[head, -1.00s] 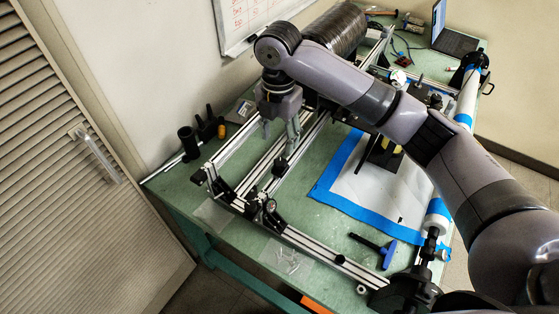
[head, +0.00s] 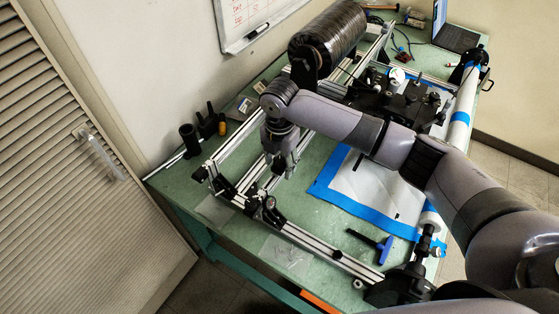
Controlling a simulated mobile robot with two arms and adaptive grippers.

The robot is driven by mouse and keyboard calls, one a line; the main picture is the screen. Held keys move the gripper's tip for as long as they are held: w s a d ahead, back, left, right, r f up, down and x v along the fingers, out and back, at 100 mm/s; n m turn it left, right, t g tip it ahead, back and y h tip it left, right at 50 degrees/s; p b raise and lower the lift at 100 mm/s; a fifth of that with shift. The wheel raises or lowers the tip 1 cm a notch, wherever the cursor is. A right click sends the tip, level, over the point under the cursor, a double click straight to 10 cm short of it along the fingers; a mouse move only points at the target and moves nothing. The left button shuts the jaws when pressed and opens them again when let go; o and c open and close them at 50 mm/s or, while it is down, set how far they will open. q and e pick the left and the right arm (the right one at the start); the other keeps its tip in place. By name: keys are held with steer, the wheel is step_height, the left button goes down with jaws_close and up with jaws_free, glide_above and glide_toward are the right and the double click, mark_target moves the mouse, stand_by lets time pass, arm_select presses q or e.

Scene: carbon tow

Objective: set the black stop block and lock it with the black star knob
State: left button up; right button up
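My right gripper (head: 280,166) is low over the aluminium rail frame (head: 318,246), near its left end. Its fingers point down at a small black piece on the middle rail, which they largely cover. This may be the black stop block with its star knob, but I cannot make out either part. Whether the fingers are closed on it or only beside it is not clear. My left gripper is out of view.
A black tow spool (head: 327,42) stands behind my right arm. Small black fittings (head: 267,207) sit on the front left corner of the frame. A blue-edged white sheet (head: 325,188) and a blue-handled tool (head: 383,248) lie on the green table (head: 222,217).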

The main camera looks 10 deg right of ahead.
jaws_close()
stand_by(0.4)
steer(key=shift+w, duration=0.1)
